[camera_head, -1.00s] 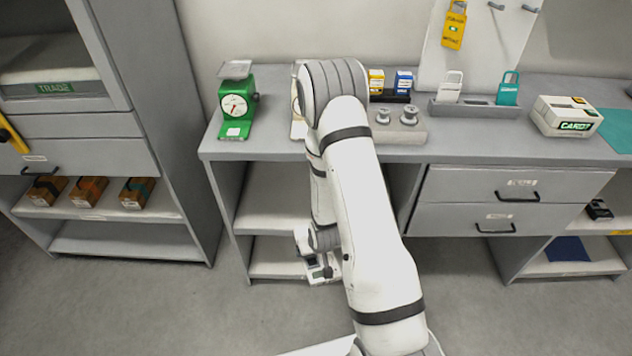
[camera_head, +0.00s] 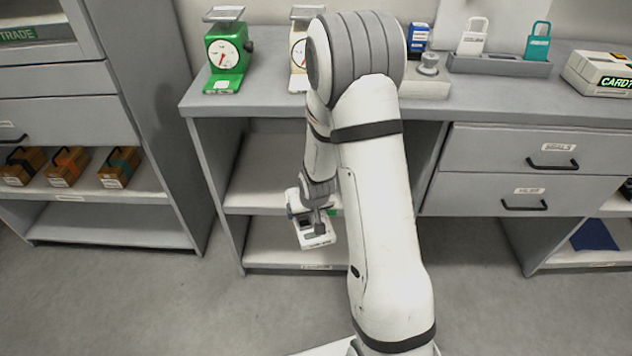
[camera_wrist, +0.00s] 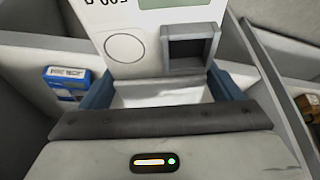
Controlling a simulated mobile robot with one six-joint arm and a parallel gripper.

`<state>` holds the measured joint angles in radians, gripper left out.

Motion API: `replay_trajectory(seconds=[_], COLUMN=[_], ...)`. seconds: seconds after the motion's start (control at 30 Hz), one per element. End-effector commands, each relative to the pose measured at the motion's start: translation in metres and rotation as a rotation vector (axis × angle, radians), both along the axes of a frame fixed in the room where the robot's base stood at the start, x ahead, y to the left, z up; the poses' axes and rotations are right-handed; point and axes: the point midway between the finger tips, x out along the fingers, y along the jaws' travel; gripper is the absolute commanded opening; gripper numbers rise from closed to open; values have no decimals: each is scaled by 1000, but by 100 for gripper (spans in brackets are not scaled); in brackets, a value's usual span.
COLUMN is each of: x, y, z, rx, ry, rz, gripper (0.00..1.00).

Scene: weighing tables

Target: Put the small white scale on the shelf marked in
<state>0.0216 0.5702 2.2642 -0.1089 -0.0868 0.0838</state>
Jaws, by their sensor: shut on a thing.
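The small white scale (camera_head: 318,238) hangs in my gripper (camera_head: 312,212), in front of the open shelves under the table. In the wrist view the scale's white body (camera_wrist: 122,20) shows a printed number, a round mark and a square grey part between the blue fingers of my gripper (camera_wrist: 160,92). The upper shelf (camera_head: 262,185) and the lower shelf (camera_head: 265,250) are beside and behind it. A label (camera_head: 316,267) on the lower shelf's edge is too small to read. My arm hides the right part of both shelves.
A green dial scale (camera_head: 226,55) and a cream dial scale (camera_head: 298,50) stand on the tabletop above. Drawers (camera_head: 510,165) are at the right, and a cabinet shelf with wooden boxes (camera_head: 66,165) at the left. A blue box (camera_wrist: 66,78) shows in the wrist view.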

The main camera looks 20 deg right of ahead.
Motion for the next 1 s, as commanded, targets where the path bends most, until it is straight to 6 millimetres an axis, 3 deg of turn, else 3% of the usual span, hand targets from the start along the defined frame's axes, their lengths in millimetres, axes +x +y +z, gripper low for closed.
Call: replay_trajectory(seconds=[0.03,0.33,0.47,0.7,1.0], x=[4,18,33,75,104], y=[0,5,16,41,51], z=[-16,-35,-44,-43,-46], rx=[-1,9,13,4,-1], ry=[-8,-1,11,18,-2], rz=[0,-17,-61,-219,-314], gripper=[52,51,52,52,52])
